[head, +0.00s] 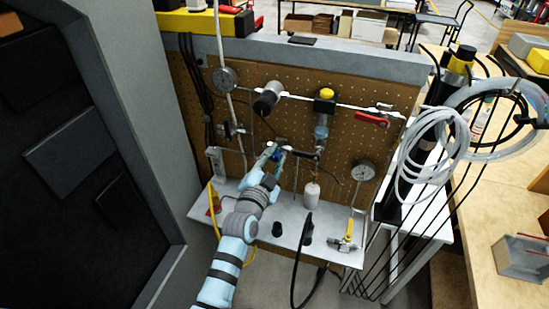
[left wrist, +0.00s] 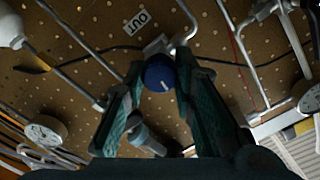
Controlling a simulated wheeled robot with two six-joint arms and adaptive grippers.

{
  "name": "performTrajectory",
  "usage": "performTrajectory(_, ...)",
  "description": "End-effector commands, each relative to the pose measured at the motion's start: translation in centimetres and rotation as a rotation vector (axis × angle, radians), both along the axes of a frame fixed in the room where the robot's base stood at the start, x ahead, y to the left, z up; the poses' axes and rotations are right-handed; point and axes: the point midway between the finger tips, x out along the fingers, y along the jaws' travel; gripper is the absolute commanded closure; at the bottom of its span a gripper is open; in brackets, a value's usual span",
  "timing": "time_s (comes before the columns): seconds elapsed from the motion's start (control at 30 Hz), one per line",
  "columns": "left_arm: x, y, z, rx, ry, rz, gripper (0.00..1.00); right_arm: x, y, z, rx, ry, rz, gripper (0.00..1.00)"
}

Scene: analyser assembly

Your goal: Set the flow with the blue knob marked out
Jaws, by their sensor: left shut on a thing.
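The blue knob (left wrist: 160,72) sits between the two green fingers of my left gripper (left wrist: 158,88) in the left wrist view, with a finger on each side of it. A pale pointer line shows on its face. A white label reading OUT (left wrist: 137,21) is on the pegboard beside the knob. In the head view, my left gripper (head: 272,152) is at the middle of the pegboard, and a bit of the blue knob (head: 278,156) shows at its fingertips; the fingers hide most of it. My right gripper is not in view.
The pegboard (head: 345,140) carries pipes, a round gauge (head: 363,171), a valve with a red handle (head: 372,119) and a yellow-topped part (head: 326,95). A white shelf (head: 272,213) runs below. Coiled clear tubing (head: 430,155) hangs at the right. A dark cabinet stands at the left.

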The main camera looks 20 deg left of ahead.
Motion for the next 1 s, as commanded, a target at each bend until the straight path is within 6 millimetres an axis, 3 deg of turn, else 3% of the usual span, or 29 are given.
performTrajectory(0.07,0.0,0.0,0.2,-0.030,0.000,0.000,1.00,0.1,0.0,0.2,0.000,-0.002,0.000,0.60)
performTrajectory(0.3,0.1,0.0,0.3,-0.378,0.021,-0.002,1.00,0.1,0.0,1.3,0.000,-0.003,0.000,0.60)
performTrajectory(0.57,0.1,0.0,0.2,-0.397,0.020,-0.002,1.00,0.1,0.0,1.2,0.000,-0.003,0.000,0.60)
performTrajectory(0.6,0.1,0.0,0.2,-0.397,0.020,-0.002,0.70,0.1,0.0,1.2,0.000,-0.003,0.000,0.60)
performTrajectory(0.7,0.1,0.0,0.2,-0.395,0.022,-0.002,0.55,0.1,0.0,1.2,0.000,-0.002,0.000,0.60)
performTrajectory(1.0,0.1,0.0,0.3,-0.395,0.022,-0.003,0.55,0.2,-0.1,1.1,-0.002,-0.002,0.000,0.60)
